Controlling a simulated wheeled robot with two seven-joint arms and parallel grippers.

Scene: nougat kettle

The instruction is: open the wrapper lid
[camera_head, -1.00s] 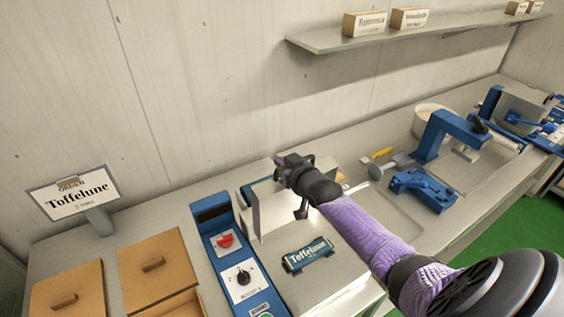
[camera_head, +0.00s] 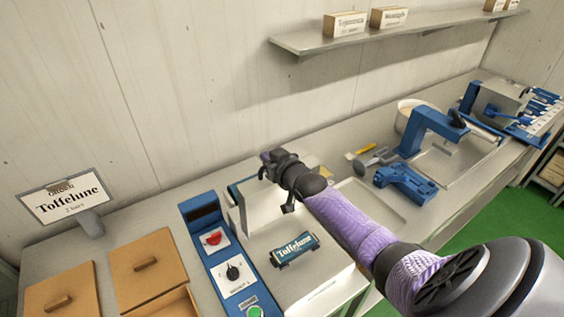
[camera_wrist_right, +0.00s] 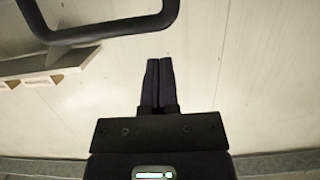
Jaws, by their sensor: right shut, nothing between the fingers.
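The wrapper is a pale machine (camera_head: 325,287) beside a blue control panel with a red switch, a black knob and a green button. A dark label reading "Toffelune" (camera_head: 294,249) is at its front. Behind the label a pale panel (camera_head: 252,212), seemingly the lid, stands raised; my right arm hides part of it. My right gripper (camera_head: 268,160) is at the panel's upper edge. In the right wrist view its fingers (camera_wrist_right: 159,82) are shut and empty. A dark bar handle (camera_wrist_right: 105,32) crosses the top there, apart from the fingertips. My left gripper is out of view.
An order sign (camera_head: 62,201) and wooden lidded boxes (camera_head: 148,268) stand left. A tray (camera_head: 368,203), a blue tool (camera_head: 405,187) and a blue press (camera_head: 432,128) lie right. A wall shelf (camera_head: 390,32) holds small boxes.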

